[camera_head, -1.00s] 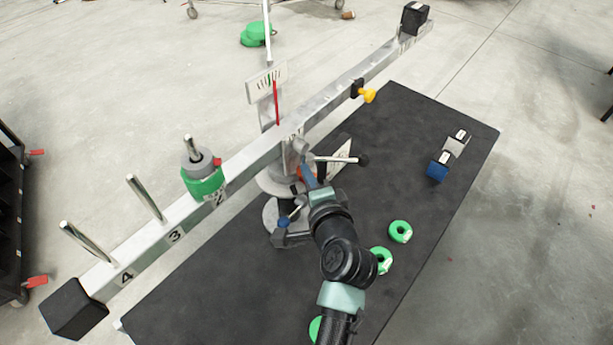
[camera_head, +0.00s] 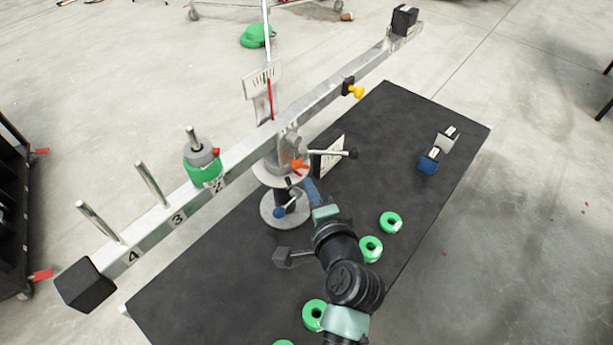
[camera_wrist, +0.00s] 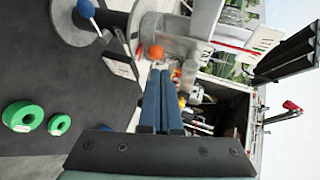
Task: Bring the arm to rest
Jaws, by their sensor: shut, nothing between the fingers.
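My gripper shows in the head view (camera_head: 311,188) with its blue fingers together and nothing between them. It points up toward the round grey stand (camera_head: 284,208) of the balance beam, from the near right side. Whether the fingertips touch the stand cannot be told. In the wrist view the gripper (camera_wrist: 158,98) shows as two parallel blue fingers side by side, shut. An orange knob (camera_wrist: 155,51) lies just beyond the tips in that view. My dark arm comes up from the bottom of the head view over the black table (camera_head: 400,130).
The long beam (camera_head: 255,148) crosses above the table, carrying a green and grey weight stack (camera_head: 202,165) on a peg. Several green rings, including one at the right (camera_head: 391,222), lie beside my arm.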

